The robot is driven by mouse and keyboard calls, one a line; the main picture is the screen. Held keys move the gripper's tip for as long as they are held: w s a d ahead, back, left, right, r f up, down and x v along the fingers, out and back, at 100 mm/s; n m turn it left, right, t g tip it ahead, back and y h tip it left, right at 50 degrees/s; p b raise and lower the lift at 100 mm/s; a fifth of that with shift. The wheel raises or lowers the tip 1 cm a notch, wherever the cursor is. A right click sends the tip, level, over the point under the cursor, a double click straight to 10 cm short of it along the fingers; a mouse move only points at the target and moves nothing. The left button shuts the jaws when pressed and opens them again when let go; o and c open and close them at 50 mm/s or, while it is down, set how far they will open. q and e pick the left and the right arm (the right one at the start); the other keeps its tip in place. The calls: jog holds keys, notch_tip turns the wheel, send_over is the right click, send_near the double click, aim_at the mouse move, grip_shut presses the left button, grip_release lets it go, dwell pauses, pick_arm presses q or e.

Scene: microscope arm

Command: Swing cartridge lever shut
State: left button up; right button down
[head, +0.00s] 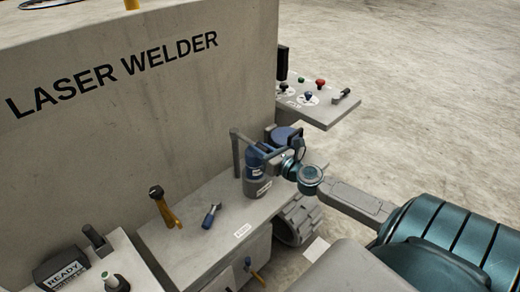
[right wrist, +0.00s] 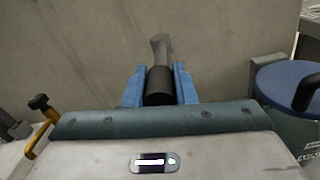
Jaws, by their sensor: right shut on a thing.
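The cartridge lever shows in the right wrist view as a grey bar (right wrist: 160,46) with a dark cylindrical grip (right wrist: 159,84). My right gripper (right wrist: 160,88) is shut on that grip, one blue finger on each side. In the head view the right gripper (head: 264,156) is beside the machine's wall, by a grey bar (head: 246,138) that seems to be the lever. A blue body with white labels (head: 257,187) stands just below it. The gripper and wrist partly cover this area, so the lever's pivot is hidden. My left gripper is not in view.
The LASER WELDER wall (head: 150,80) rises behind the lever. A blue-lidded canister (right wrist: 284,84) stands close on the right. A yellow lever (head: 165,207) and a small blue-handled lever (head: 211,216) are on the ledge at left. A button panel (head: 318,103) juts out behind.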

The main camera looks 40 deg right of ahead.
jog(key=c, duration=1.2)
grip_release()
jog(key=shift+w, duration=0.1)
jog(key=shift+c, duration=0.2)
jog(key=shift+o, duration=0.3)
jog(key=shift+d, duration=0.1)
jog(key=shift+s+f+b, duration=0.2)
jog(key=shift+s+b, duration=0.25)
jog(key=shift+b, duration=0.2)
jog(key=s+d, duration=0.1)
jog(key=s, duration=0.8)
jog(key=shift+s+r+b, duration=0.2)
jog(key=shift+s+b, duration=0.2)
jog(key=shift+b, duration=0.05)
jog(key=shift+f, duration=0.1)
